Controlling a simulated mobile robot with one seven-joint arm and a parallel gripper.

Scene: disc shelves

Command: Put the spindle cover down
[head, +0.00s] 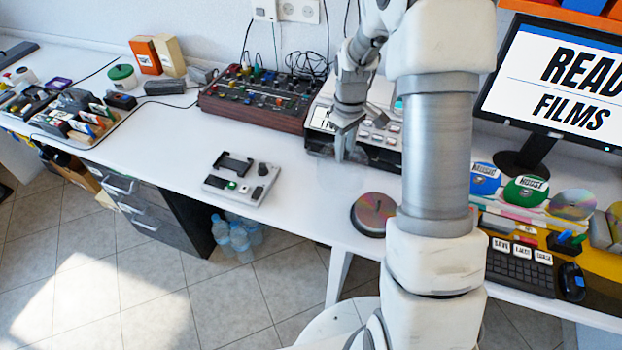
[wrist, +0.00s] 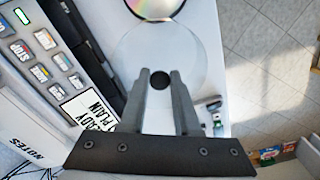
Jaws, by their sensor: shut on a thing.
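The spindle cover (wrist: 188,48) is a clear, nearly invisible round piece in the wrist view, with a dark round spot at its middle. My gripper (wrist: 160,77) is shut on it at that dark spot. In the head view my gripper (head: 344,152) points down over the white table, in front of the grey button device. The cover is hard to make out there, and I cannot tell whether it touches the table. A spindle stack of discs (head: 373,213) stands uncovered to the right of my gripper. Part of a shiny disc (wrist: 155,7) shows at the wrist view's top.
The button device (head: 375,140) stands close behind my gripper. A small grey device (head: 241,182) lies to the left, with bare white table (head: 305,205) between it and the stack. The table's front edge is near. A monitor (head: 555,85) and keyboard (head: 520,268) are at the right.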

